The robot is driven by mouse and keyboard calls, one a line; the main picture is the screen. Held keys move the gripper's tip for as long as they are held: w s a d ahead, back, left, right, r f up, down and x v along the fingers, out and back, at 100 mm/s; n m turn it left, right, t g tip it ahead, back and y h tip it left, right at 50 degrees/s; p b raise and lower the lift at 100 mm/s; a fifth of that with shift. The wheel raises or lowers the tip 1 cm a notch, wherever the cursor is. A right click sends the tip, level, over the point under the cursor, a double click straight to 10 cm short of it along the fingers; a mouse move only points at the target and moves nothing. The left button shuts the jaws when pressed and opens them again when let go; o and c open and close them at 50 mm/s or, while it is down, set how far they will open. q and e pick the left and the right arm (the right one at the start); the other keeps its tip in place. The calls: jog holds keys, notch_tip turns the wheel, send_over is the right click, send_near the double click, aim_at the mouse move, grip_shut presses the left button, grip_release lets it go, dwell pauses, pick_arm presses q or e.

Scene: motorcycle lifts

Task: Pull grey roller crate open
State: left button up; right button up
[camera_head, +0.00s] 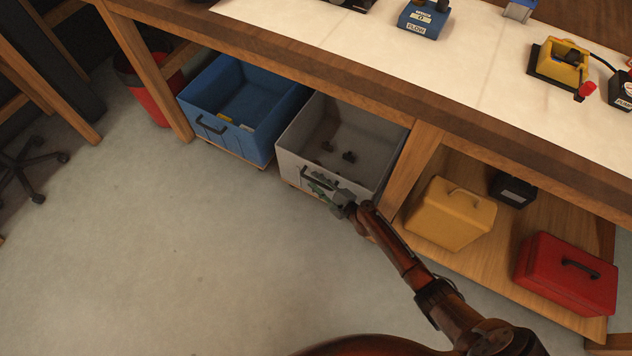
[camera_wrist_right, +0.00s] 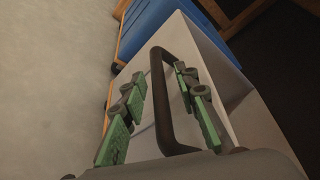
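The grey roller crate (camera_head: 291,166) stands under the bench in the head view, with a few small dark items inside. Its dark handle (camera_head: 318,175) is on its front wall. My right gripper (camera_head: 319,187) is at this handle. In the right wrist view the right gripper (camera_wrist_right: 160,112) has its green fingers apart, one on each side of the dark handle (camera_wrist_right: 160,85). Gaps show between the fingers and the handle, so it is not gripped. The grey crate wall (camera_wrist_right: 228,85) lies behind. My left gripper is not in view.
A blue crate (camera_head: 222,138) stands left of the grey one, close beside it. A wooden bench post (camera_head: 412,165) is on the right, then a shelf with a yellow box (camera_head: 450,215) and a red box (camera_head: 565,275). The floor (camera_head: 170,240) in front is clear.

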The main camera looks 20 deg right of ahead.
grip_shut()
jog(key=shift+s+a, duration=0.1)
dwell(0.5)
